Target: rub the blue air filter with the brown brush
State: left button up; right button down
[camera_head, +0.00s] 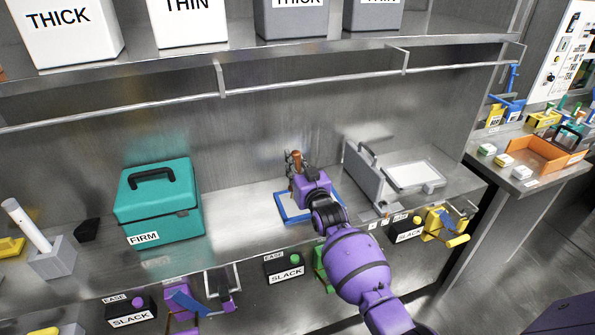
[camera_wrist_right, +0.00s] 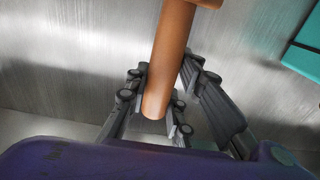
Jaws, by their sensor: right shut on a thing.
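The blue air filter (camera_head: 280,208) lies flat on the steel bench, right of the teal case. My purple right arm and gripper cover much of it. My right gripper (camera_head: 294,170) is above the filter, shut on the brown brush (camera_head: 297,158). In the right wrist view the brush's round brown handle (camera_wrist_right: 172,55) runs between the dark fingers of the gripper (camera_wrist_right: 160,108). The brush's working end is hidden, so I cannot tell whether it touches the filter. My left gripper is not in view.
A teal case (camera_head: 158,200) marked FIRM stands left of the filter. A grey hinged device (camera_head: 367,175) with a white plate stands to the right. A shelf (camera_head: 250,68) with bins and a rail hangs above. Clamps and SLACK boxes (camera_head: 284,270) line the front edge.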

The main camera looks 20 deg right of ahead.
jog(key=shift+r+p, duration=0.4)
jog(key=shift+r, duration=0.95)
jog(key=shift+f, duration=0.1)
jog(key=shift+d, duration=0.15)
